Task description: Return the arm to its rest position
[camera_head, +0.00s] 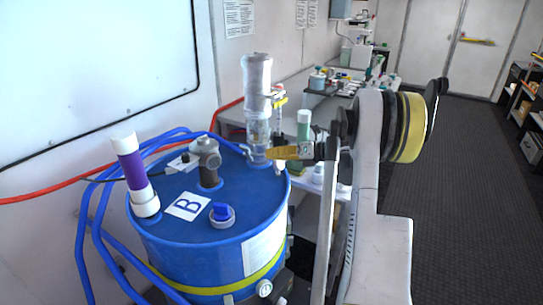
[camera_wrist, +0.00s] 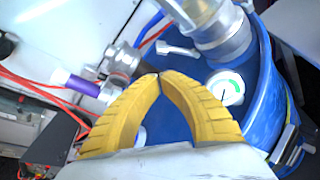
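My gripper (camera_head: 270,153) reaches in from the right with its yellow fingers pointing left, close to the base of the clear-and-silver cylinder (camera_head: 257,82) on the blue drum (camera_head: 165,232). In the wrist view my gripper (camera_wrist: 159,76) has its two yellow fingertips together, with nothing visible between them. A grey lever-like fitting (camera_wrist: 177,48) lies just beyond the tips; I cannot tell whether they touch it. The arm is stretched out over the right side of the drum.
Blue hoses (camera_head: 93,225) loop on the left. A cluttered bench (camera_head: 318,105) stands behind. Open dark floor (camera_head: 470,180) lies to the right.

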